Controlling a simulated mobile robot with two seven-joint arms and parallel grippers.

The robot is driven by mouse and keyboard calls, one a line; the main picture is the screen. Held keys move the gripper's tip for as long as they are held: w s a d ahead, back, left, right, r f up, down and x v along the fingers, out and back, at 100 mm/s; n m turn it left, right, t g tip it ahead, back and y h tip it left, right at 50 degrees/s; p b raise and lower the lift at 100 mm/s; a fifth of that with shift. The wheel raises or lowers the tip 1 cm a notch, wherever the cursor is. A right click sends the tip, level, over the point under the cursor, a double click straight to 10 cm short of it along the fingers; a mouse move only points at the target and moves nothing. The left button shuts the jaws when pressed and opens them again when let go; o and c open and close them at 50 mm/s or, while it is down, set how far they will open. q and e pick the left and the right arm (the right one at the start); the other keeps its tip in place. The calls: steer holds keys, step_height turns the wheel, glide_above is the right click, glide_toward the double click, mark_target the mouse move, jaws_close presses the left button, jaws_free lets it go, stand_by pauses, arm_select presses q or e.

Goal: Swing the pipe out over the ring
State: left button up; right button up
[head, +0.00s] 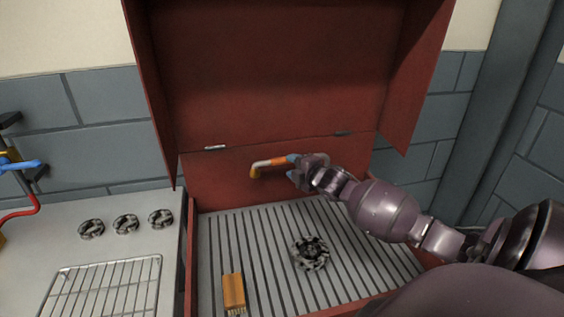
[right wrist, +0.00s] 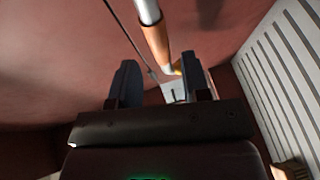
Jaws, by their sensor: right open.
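The pipe (head: 270,163) sticks out low on the back wall of the red casing, with a pale bent end at left and an orange length. My right gripper (head: 296,170) is open at the pipe's right end, fingers toward it. In the right wrist view, the pipe's steel and copper lengths (right wrist: 156,40) run down toward the gap between the open fingers (right wrist: 160,82); I cannot tell whether they touch it. A dark notched ring (head: 310,253) lies on the slatted floor, in front of and below the pipe. My left gripper is out of view.
The slatted floor (head: 270,240) is mostly clear. An orange-handled brush (head: 233,290) lies at its front left. The raised red lid (head: 270,70) has side walls. On the left counter are three dark burner-like rings (head: 125,224), a wire rack (head: 105,290) and a blue-handled tap (head: 20,165).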

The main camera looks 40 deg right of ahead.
mark_target(284, 162)
steer(key=shift+w+d+f, duration=0.1)
steer(key=shift+w+f, duration=0.05)
steer(key=shift+w, duration=0.8)
steer(key=shift+w+d+f, duration=0.1)
steer(key=shift+w+f, duration=0.1)
steer(key=shift+w, duration=0.75)
steer(key=shift+w+d+f, duration=0.1)
steer(key=shift+w+f, duration=0.05)
steer(key=shift+w, duration=0.8)
jaws_close()
